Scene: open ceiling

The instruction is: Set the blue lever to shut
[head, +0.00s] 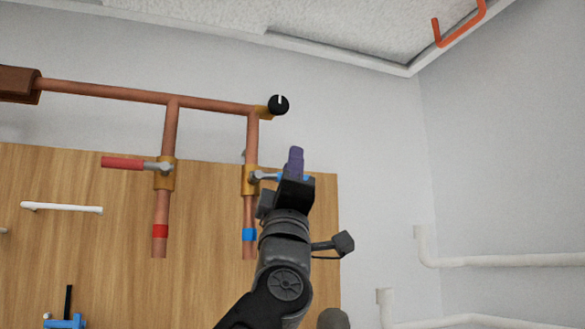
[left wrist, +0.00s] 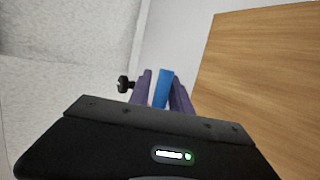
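The blue lever (head: 271,177) sits on a brass valve (head: 249,180) on the right copper pipe. Its grey stem points right, across the pipe, and my left gripper hides much of its handle. My left gripper (head: 295,160) is at the handle, with its purple fingers pointing up in the head view. In the left wrist view, the blue handle (left wrist: 162,88) lies between the two fingers of the left gripper (left wrist: 161,92). A thin gap shows beside the left finger, so the fingers look open around it. My right gripper is not in view.
A red lever (head: 122,163) points left on the neighbouring pipe. A black knob (head: 278,104) is above the blue lever's valve, close to my fingers. A wooden board (head: 110,240) is behind the pipes. White pipes (head: 500,261) run along the right wall.

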